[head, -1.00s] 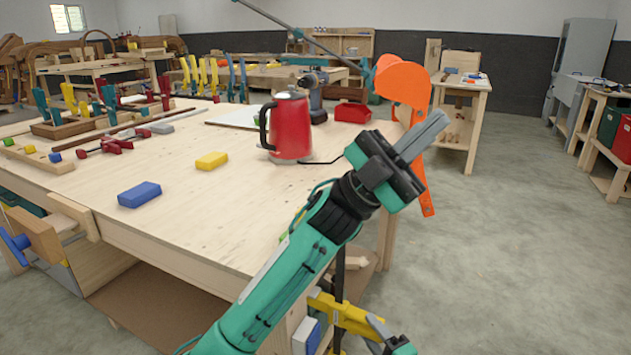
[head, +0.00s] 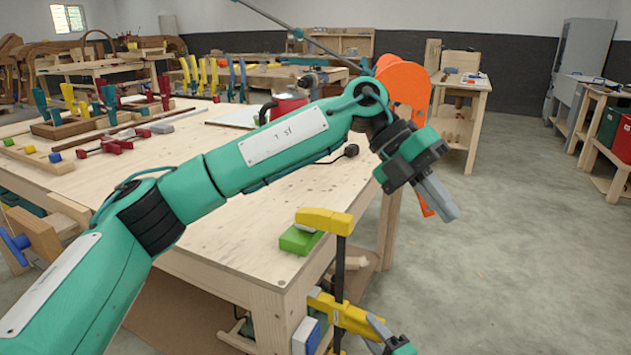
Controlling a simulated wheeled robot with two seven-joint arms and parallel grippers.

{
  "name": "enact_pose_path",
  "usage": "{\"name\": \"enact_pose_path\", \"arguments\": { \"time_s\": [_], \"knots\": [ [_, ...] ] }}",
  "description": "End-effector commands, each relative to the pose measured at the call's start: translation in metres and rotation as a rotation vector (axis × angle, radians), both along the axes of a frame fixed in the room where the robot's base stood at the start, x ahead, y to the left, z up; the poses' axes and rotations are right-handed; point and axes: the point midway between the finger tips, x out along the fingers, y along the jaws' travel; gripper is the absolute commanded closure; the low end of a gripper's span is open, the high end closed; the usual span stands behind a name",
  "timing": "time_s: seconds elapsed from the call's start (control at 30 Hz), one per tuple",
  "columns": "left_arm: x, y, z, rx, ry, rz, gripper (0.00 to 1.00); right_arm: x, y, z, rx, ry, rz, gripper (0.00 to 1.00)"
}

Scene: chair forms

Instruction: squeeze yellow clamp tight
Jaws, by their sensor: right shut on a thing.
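The yellow clamp (head: 325,221) stands upright at the table's near right corner. Its upper yellow jaw is at the green block on the tabletop, and its dark bar runs down past the edge. Its lower yellow body (head: 345,315) is below the tabletop. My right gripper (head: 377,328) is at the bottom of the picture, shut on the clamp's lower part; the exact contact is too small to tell. My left gripper (head: 438,199) is right of the table, pointing down and right, its fingers together with nothing visible between them.
The green block (head: 300,239) lies at the table corner. A blue and white block (head: 306,337) is beside the clamp's lower body. The red kettle (head: 289,103) is partly hidden by my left arm. An orange thing (head: 405,85) stands behind my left gripper.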

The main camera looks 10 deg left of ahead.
Motion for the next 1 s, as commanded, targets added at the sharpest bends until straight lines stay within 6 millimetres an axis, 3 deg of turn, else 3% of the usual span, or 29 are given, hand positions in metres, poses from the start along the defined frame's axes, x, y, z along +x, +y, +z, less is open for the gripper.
{"name": "enact_pose_path", "arguments": {
  "time_s": [0.13,0.3,0.5,0.6,0.77,1.0],
  "knots": [
    [0.039,0.048,-0.007,0.246,-0.13,0.067,1.0,0.0,0.0,0.002,0.003,-0.003,0.0,0.91],
    [0.078,0.114,0.001,0.512,-0.237,0.163,1.0,0.0,0.0,0.002,0.003,-0.004,0.001,0.91],
    [0.103,0.179,0.024,0.731,-0.299,0.265,1.0,0.0,0.0,0.002,0.003,-0.003,0.0,0.91],
    [0.107,0.197,0.032,0.789,-0.311,0.295,1.0,0.0,0.0,0.002,0.003,-0.003,0.0,0.91],
    [0.11,0.209,0.032,0.824,-0.313,0.312,1.0,0.0,0.0,0.002,0.003,-0.003,0.0,0.91],
    [0.109,0.209,0.007,0.825,-0.312,0.311,1.0,0.0,0.0,0.002,0.003,-0.004,0.001,0.91]
  ]
}}
